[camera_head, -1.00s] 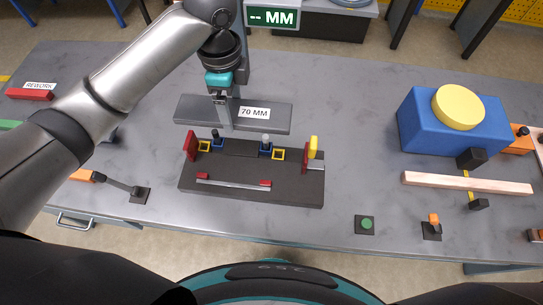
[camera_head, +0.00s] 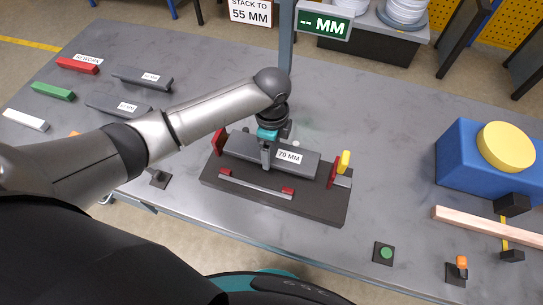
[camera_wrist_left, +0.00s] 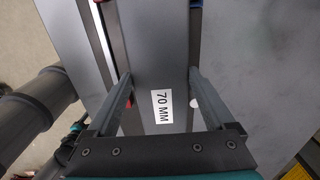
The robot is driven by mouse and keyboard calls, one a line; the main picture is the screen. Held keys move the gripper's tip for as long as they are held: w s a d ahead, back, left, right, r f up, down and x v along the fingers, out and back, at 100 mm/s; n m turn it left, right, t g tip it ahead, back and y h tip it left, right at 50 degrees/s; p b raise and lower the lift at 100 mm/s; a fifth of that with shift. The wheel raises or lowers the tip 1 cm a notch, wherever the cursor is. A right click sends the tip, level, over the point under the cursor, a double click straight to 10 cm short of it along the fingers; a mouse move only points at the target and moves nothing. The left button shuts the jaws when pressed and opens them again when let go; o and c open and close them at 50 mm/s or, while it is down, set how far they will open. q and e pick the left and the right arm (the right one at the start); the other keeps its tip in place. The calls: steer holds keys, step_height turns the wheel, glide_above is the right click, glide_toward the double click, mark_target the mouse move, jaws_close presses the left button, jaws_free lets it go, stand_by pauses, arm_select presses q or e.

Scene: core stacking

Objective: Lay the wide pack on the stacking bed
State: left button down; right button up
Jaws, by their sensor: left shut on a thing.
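The wide pack (camera_head: 301,164) is a long dark grey bar with a white "70 MM" label. It lies lengthwise over the stacking bed (camera_head: 318,212), between the bed's red end plates. Whether it touches the bed surface I cannot tell. My left gripper (camera_head: 268,162) comes down from above and is shut across the pack, left of the label. In the left wrist view the fingers (camera_wrist_left: 158,92) stand on both sides of the pack (camera_wrist_left: 160,45), with the label near the palm. My right gripper is not in view.
Two other dark grey labelled packs (camera_head: 143,78) lie at the left, near red (camera_head: 77,66), green (camera_head: 52,91) and white bars. A blue block with a yellow disc (camera_head: 478,157) and a copper-coloured bar (camera_head: 490,229) are at right. A green button (camera_head: 386,253) sits near the front edge.

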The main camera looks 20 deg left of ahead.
mark_target(272, 151)
arm_select(q)
steer(key=shift+f+b, duration=0.4)
steer(key=shift+f, duration=1.6)
jaws_free()
steer(key=shift+f, duration=0.2)
step_height(272, 151, up, 12)
steer(key=shift+r+p, duration=0.2)
steer(key=shift+p, duration=1)
